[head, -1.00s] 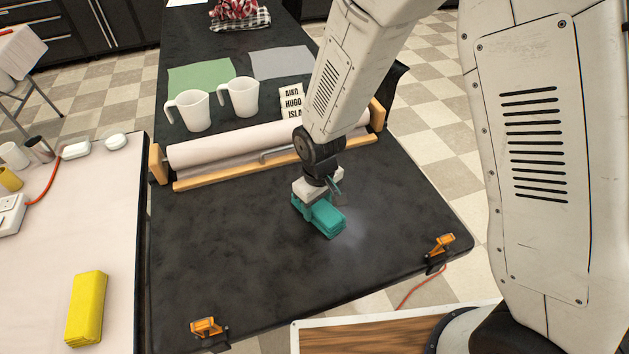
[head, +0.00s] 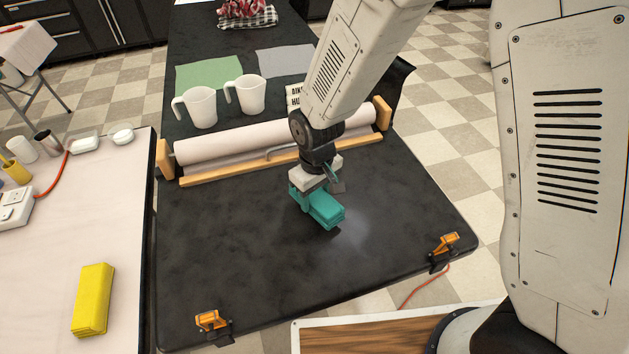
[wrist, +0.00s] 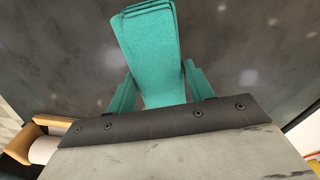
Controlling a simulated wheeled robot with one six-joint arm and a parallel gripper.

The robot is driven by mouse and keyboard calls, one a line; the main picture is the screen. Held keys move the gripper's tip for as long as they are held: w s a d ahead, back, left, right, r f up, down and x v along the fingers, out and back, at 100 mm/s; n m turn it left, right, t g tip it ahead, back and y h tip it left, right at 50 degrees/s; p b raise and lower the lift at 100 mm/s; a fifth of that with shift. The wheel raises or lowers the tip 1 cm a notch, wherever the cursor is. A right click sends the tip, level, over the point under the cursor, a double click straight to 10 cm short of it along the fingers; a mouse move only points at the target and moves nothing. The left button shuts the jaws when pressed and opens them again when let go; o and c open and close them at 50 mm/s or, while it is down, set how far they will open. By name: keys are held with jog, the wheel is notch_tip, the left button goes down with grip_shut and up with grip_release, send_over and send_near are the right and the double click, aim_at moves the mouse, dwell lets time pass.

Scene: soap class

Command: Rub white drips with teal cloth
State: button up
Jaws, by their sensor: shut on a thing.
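My gripper (head: 314,200) is shut on the folded teal cloth (head: 327,212) over the middle right of the black table (head: 240,255). The cloth is low at the tabletop; I cannot tell whether it touches. In the wrist view the teal cloth (wrist: 152,50) sits between the two teal-coloured fingers of my gripper (wrist: 160,88). Small blurred whitish spots (wrist: 249,78) show on the dark surface around it, perhaps the white drips. In the head view only a faint pale haze (head: 358,228) shows right of the cloth. The surface under the cloth is hidden.
A paper roll (head: 250,137) on a wooden holder lies behind my gripper, with two white mugs (head: 200,107) beyond. Orange clamps (head: 211,321) grip the front edge. A yellow folded cloth (head: 92,300) lies on the pale left table (head: 105,215). The black table's front left is clear.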

jog(key=shift+r, duration=2.35)
